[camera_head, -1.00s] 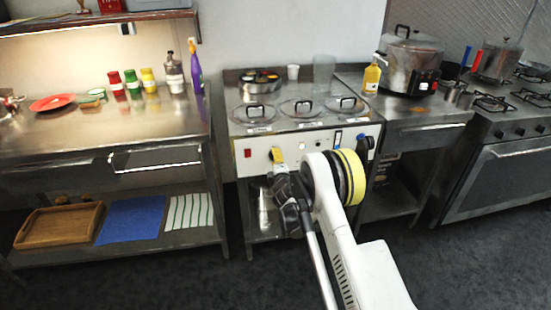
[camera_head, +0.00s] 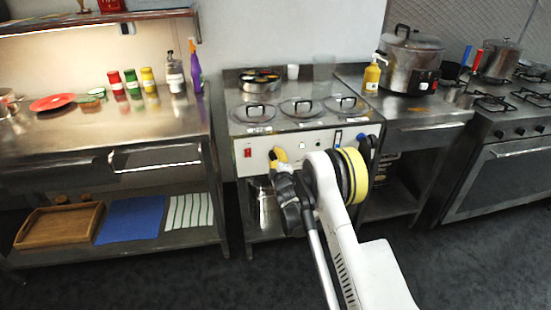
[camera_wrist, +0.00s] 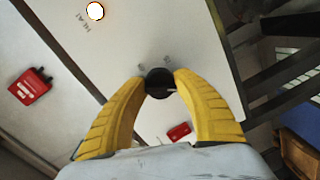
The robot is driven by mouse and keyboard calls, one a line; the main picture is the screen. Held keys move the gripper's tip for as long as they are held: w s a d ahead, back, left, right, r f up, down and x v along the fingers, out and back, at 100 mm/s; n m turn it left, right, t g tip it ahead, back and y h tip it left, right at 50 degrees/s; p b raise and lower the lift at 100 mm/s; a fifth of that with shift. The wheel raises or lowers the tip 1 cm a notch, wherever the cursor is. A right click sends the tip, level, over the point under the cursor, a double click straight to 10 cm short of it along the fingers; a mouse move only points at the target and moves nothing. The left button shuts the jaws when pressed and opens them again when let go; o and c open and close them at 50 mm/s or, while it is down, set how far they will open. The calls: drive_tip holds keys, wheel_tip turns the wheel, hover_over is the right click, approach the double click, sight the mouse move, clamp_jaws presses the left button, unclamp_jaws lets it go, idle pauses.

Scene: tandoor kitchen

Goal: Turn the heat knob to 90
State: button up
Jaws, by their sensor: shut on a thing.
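The heat knob (camera_wrist: 160,83) is a small round black knob on the white front panel (camera_wrist: 150,30) of the steel counter unit. In the wrist view my gripper's yellow fingertips (camera_wrist: 160,84) press on it from both sides. A short pale mark shows on the knob's right side in that view. Small printed marks beside the knob are too small to read. In the head view my gripper (camera_head: 278,156) is at the panel's left part and hides the knob.
A lit round lamp (camera_wrist: 95,11) sits by the "HEAT" lettering. Lidded wells (camera_head: 301,106) are on top of the unit. A metal pot (camera_head: 262,203) stands on its lower shelf.

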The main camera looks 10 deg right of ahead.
drive_tip(key=shift+r, duration=0.1)
drive_tip(key=o, duration=1.2)
drive_tip(key=shift+c, duration=0.2)
drive_tip(key=s, duration=0.7)
drive_tip(key=shift+s+a+r, duration=0.15)
drive_tip(key=shift+s+r, duration=0.1)
drive_tip(key=shift+r, duration=0.05)
